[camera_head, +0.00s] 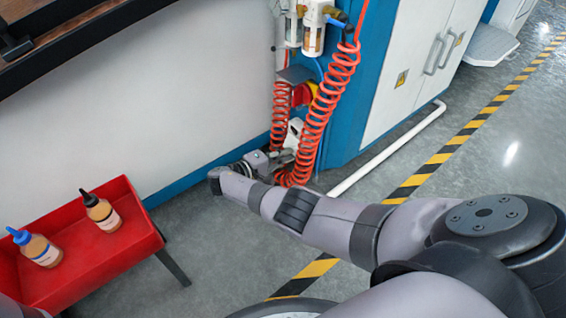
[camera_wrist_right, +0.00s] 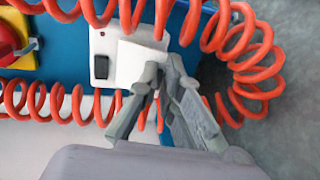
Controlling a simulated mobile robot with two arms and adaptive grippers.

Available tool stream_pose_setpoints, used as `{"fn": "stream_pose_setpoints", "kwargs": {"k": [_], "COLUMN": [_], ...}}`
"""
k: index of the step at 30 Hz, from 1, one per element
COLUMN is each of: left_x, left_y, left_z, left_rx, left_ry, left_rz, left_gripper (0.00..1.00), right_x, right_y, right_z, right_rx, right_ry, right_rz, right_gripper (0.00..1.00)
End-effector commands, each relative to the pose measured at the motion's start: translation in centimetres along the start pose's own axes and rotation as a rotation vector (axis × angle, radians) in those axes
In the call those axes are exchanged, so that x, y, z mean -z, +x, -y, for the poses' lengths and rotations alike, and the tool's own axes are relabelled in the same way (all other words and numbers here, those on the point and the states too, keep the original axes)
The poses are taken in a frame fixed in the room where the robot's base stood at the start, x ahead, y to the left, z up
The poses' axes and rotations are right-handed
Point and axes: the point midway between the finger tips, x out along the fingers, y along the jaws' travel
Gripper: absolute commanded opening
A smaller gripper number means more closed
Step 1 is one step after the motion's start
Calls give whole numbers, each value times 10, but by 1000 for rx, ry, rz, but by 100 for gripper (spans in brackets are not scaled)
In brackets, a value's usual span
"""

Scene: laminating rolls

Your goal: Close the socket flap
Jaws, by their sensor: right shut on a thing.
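The white socket (camera_wrist_right: 103,46) is mounted on the blue side panel, with a dark switch (camera_wrist_right: 101,67) on its left part. It also shows in the head view (camera_head: 294,129), small and partly covered by the hoses. The white socket flap (camera_wrist_right: 139,62) is on the right part of the socket and seems to stand out from it. My right gripper (camera_wrist_right: 158,78) is at the flap's lower edge, its fingertips close together and shut on it. The fingers hide part of the flap. In the head view the right gripper (camera_head: 284,157) reaches the panel low down. My left gripper is out of view.
Coiled orange hoses (camera_head: 328,105) hang around the socket and my right gripper. A red and yellow rotary switch (camera_head: 303,94) sits above. A red tray (camera_head: 92,262) with two bottles stands at left. A white pipe (camera_head: 388,149) runs along the floor.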

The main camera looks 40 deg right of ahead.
Motion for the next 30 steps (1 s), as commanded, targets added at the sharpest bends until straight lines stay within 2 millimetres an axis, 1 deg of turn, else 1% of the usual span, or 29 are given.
{"fn": "stream_pose_setpoints", "kwargs": {"k": [1,9,12,15,21,30], "left_x": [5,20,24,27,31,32], "left_y": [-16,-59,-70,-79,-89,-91], "left_z": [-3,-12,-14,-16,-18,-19], "left_rx": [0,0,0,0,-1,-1], "left_ry": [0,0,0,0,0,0], "left_rz": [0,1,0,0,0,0], "left_gripper": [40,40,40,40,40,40], "right_x": [0,0,0,0,0,0], "right_y": [3,14,17,20,23,24], "right_z": [10,17,17,17,15,13], "right_rx": [-31,-221,-284,-333,-397,-422], "right_ry": [1,0,0,-1,0,0], "right_rz": [0,1,1,1,1,1], "right_gripper": [0,0,0,0,0,0]}}
